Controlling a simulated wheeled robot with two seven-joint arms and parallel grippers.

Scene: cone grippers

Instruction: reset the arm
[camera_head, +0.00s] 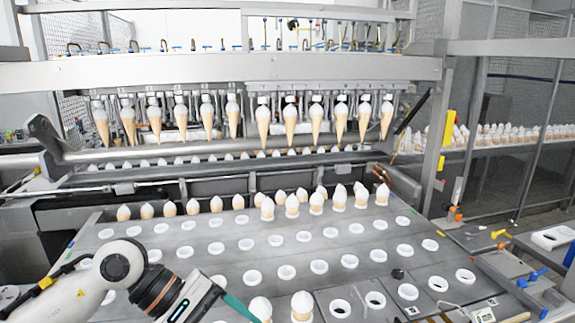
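My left arm (95,280) comes in from the lower left, over the front left of the conveyor plate. Its gripper (235,305) sits at the bottom edge of the head view, with one teal finger showing. The finger ends close beside a white-topped cone (260,307); I cannot tell whether they touch. The rest of the gripper is cut off by the frame, so its opening is hidden. My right gripper is not in view.
The grey plate (330,250) has rows of white ring holders, many empty. Cones (291,206) stand in its back rows, and another (302,306) stands at the front. A row of cones (262,125) hangs from the overhead machine. Loose tools (535,275) lie at right.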

